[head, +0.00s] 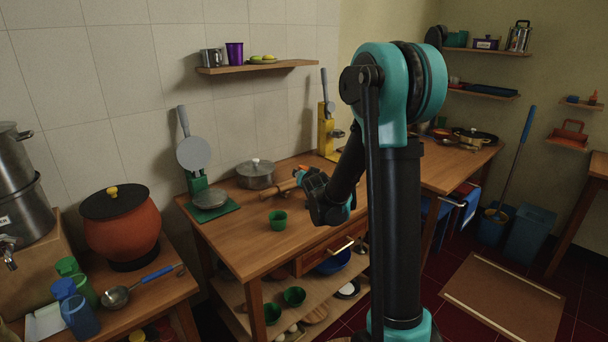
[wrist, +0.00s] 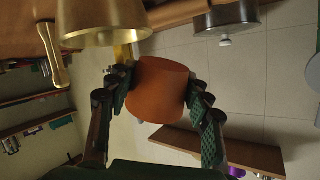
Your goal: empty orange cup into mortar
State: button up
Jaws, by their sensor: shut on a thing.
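My gripper (wrist: 162,92) is shut on the orange cup (wrist: 158,92), with a dark green finger pad on each side of it. The wrist view is upside down, with the tabletop along its top. The cup's opening and contents cannot be made out. A brass mortar (wrist: 104,24) stands close by, up and left of the cup in that view, and its rim appears apart from the cup. In the head view my gripper (head: 329,194) is over the middle table, with a small orange bit of the cup (head: 302,169) showing; the mortar is hidden there.
A green cup (head: 278,220) stands near the table's front edge, and a lidded pot (head: 256,174) stands behind. A rolling pin (head: 281,187) lies near my gripper. A wall shelf (head: 258,67) holds cups above.

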jog(key=shift+w+d+f+m+g+y, duration=0.1)
jog(key=shift+d+f+m+g+y, duration=0.1)
jog(key=shift+f+m, duration=0.2)
jog(key=shift+w+d+f+m+g+y, duration=0.1)
jog(key=shift+f+m+g+y, duration=0.15)
jog(key=shift+f, duration=0.25)
jog(key=r+m+g+y, duration=0.2)
jog(key=m, duration=0.1)
jog(key=shift+d+y, duration=0.25)
jog(key=shift+y, duration=0.1)
jog(key=shift+w+d+r+m+g+y, duration=0.2)
jog(key=shift+r+m+g+y, duration=0.25)
jog(key=shift+m, duration=0.2)
jog(key=shift+w+d+r+m+g+y, duration=0.1)
jog(key=shift+d+r+m+g+y, duration=0.15)
jog(key=shift+m+y, duration=0.35)
jog(key=shift+w+d+r+m+g+y, duration=0.15)
jog(key=shift+r+m+g+y, duration=0.1)
jog(key=shift+m+y, duration=0.25)
jog(key=shift+w+d+r+m+g+y, duration=0.1)
jog(key=shift+m+g+y, duration=0.1)
jog(key=shift+m+y, duration=0.3)
